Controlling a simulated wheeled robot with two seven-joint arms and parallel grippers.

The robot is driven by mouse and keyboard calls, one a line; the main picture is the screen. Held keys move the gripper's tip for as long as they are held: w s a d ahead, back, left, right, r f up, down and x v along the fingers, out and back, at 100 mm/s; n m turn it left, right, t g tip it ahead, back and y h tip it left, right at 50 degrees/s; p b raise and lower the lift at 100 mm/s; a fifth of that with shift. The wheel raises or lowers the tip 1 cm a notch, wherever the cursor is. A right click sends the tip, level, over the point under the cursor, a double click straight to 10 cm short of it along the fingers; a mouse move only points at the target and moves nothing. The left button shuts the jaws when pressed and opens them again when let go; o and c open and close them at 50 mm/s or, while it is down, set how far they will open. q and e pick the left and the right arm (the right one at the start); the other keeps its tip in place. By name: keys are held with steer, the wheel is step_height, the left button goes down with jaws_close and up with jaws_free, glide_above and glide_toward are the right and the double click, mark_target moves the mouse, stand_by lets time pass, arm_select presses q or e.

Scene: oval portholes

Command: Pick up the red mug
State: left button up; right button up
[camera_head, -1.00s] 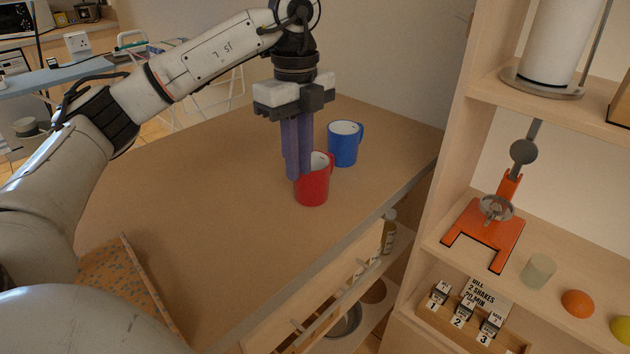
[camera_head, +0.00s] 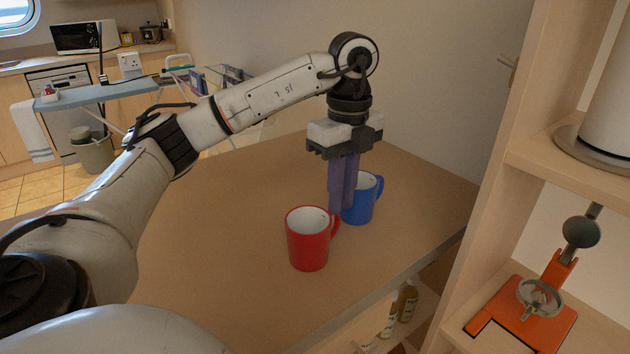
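The red mug (camera_head: 307,241) stands upright on the brown tabletop (camera_head: 220,230), its handle pointing right and back. The blue mug (camera_head: 360,205) stands upright behind it to the right. My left gripper (camera_head: 341,211) points straight down, just behind and right of the red mug, by its handle. Whether the fingertips touch the handle is not clear. My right gripper is out of view.
A wooden shelf unit (camera_head: 490,190) stands right of the table, with an orange stand (camera_head: 525,312) on it. Bottles (camera_head: 405,302) stand on a lower shelf beneath the table edge. A wall is behind the mugs. The tabletop left of the red mug is clear.

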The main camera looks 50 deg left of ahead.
mark_target(338, 222)
arm_select(q)
step_height(338, 222, down, 6)
steer(key=shift+s+a+f, duration=0.1)
steer(key=shift+s+f, duration=0.05)
steer(key=shift+f, duration=0.1)
steer(key=shift+c, duration=0.5)
jaws_close()
